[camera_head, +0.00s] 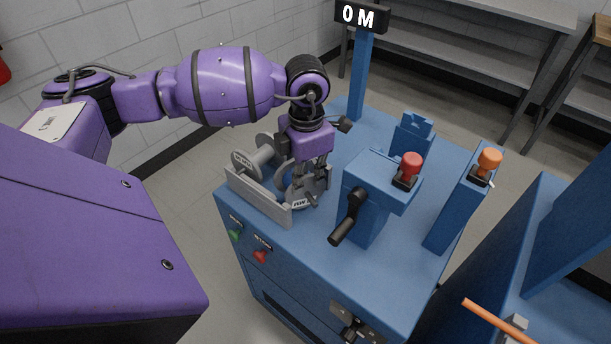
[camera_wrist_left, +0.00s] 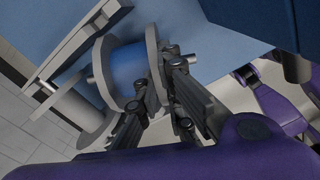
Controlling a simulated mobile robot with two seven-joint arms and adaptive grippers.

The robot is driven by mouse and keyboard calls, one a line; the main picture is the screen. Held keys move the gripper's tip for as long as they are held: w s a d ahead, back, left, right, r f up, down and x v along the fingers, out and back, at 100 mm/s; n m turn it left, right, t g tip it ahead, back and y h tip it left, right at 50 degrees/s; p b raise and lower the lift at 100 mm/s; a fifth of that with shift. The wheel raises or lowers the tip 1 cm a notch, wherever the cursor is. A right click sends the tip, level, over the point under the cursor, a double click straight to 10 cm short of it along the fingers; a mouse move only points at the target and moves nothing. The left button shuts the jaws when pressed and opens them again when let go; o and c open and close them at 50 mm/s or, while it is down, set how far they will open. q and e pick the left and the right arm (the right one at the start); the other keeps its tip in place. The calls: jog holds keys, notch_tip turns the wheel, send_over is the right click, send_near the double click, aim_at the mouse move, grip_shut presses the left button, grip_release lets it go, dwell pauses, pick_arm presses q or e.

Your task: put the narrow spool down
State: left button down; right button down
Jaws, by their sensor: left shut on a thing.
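My left gripper (camera_head: 301,190) points down over the blue machine top and is shut on a spool with grey flanges and a blue core. In the left wrist view this spool (camera_wrist_left: 127,66) lies on its side, with one flange between the fingers (camera_wrist_left: 163,82). In the head view the gripper partly hides it. I cannot tell whether it touches the deck. A second, grey spool (camera_head: 243,161) lies beside it to the left; it also shows in the left wrist view (camera_wrist_left: 73,117). I cannot tell for sure which is narrower. My right gripper is out of view.
A low grey rail (camera_head: 257,199) runs along the deck's left edge. A blue housing with a black crank (camera_head: 348,218) and red knob (camera_head: 411,162) stands close right. Further right is a post with an orange knob (camera_head: 489,158). A "0 M" display (camera_head: 360,16) stands behind.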

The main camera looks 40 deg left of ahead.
pick_arm(q)
jog(key=shift+f+b, duration=0.3)
jog(key=shift+f, duration=0.25)
jog(key=c, duration=1.9)
grip_release()
jog(key=shift+r, duration=0.35)
notch_tip(320, 180, up, 12)
jog(key=shift+r, duration=0.25)
